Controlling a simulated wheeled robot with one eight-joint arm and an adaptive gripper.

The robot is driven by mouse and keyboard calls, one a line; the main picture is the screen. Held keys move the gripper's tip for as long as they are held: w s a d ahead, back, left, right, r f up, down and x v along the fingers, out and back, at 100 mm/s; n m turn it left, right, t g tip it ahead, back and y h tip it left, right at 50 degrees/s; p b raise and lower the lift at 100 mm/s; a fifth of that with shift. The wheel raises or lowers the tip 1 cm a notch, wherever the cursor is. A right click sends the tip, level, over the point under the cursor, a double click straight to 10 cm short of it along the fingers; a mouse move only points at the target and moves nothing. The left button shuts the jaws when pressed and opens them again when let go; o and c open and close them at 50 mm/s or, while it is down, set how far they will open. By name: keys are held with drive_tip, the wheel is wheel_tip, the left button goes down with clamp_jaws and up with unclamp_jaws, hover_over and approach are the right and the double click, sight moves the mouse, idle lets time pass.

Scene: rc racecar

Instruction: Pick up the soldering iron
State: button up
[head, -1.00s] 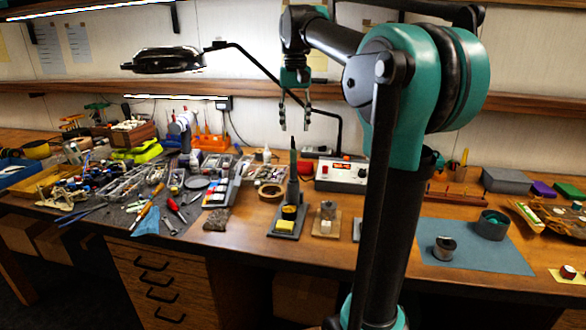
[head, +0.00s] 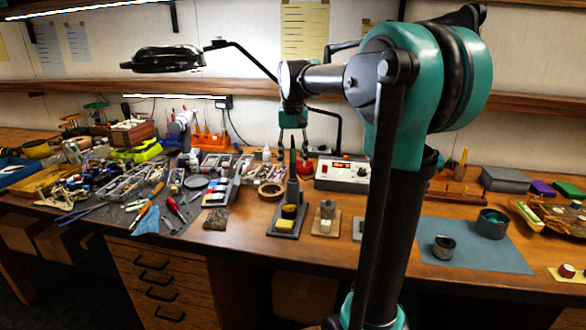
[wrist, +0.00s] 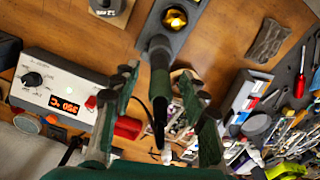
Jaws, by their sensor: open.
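The soldering iron (head: 293,168) stands upright in its stand (head: 276,234) near the middle of the bench, its thin dark end pointing up. In the wrist view the iron (wrist: 160,84) lies between my two fingers, with the stand (wrist: 150,36) beyond it. My gripper (head: 293,150) points down over the iron, with its fingers spread to either side. The wrist view also shows my gripper (wrist: 159,72) open, with gaps visible beside the iron. I cannot tell whether either finger touches it.
A white control box with a red display (head: 342,176) stands right of the iron. A tape roll (head: 271,190) and several paint bottles are to the left. A small jar on a wooden base (head: 327,213) is close on the right. A lamp arm passes behind.

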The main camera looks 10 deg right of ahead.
clamp_jaws()
drive_tip(key=shift+r, duration=0.15)
idle(0.4)
wheel_tip(320, 180, up, 20)
idle(0.5)
drive_tip(key=shift+f, duration=0.2)
